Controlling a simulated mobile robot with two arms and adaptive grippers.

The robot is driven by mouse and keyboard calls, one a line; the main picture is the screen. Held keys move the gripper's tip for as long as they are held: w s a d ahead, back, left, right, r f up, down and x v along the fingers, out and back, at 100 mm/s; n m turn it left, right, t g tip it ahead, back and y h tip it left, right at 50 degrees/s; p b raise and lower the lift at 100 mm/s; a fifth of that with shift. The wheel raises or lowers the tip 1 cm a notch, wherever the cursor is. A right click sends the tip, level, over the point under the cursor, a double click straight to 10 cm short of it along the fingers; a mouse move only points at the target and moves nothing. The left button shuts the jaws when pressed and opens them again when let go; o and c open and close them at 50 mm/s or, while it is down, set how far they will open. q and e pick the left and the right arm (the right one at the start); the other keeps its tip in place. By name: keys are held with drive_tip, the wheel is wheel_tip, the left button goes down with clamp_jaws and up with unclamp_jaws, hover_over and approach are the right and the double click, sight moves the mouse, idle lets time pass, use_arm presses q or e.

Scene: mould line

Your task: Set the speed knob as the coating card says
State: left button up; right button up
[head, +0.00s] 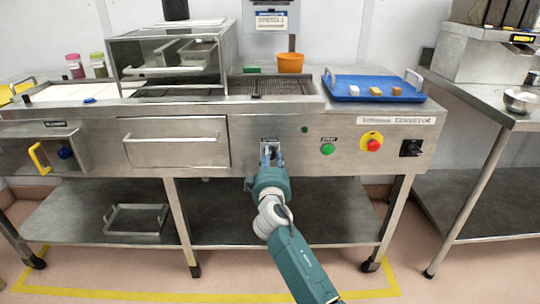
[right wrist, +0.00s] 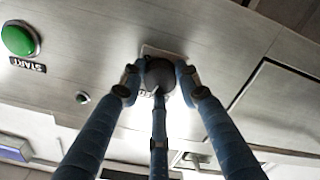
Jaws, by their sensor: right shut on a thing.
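The speed knob (right wrist: 160,72) is a dark round knob on the steel front panel of the coating machine (head: 246,135). My right gripper (head: 270,153) is shut on it; in the right wrist view the gripper's fingers (right wrist: 160,85) close around the knob from several sides. The fingers hide most of the knob and its scale, so I cannot read its setting. The coating card (head: 271,20) hangs on the wall behind the machine. It shows the word SPEED with what looks like a 1, too small to be sure. My left gripper is not in view.
Right of the knob are a green start button (head: 327,149), a red stop button (head: 372,143) on yellow and a black switch (head: 411,148). A blue tray (head: 345,96) with small pieces and an orange bowl (head: 290,63) stand on top. A side table (head: 470,95) stands at right.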

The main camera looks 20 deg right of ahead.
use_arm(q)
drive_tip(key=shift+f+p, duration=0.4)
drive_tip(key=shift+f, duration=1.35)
use_arm(e)
drive_tip(key=shift+s+d+f+n, duration=0.1)
drive_tip(key=shift+f+n, duration=0.15)
drive_tip(key=shift+n, duration=0.55)
drive_tip(key=shift+f+n, duration=0.2)
drive_tip(key=shift+n, duration=0.6)
drive_tip(key=o, duration=0.9)
drive_tip(key=shift+c, duration=0.2)
drive_tip(key=shift+o, duration=1.4)
drive_tip(key=shift+d, duration=0.1)
drive_tip(key=shift+r, duration=0.2)
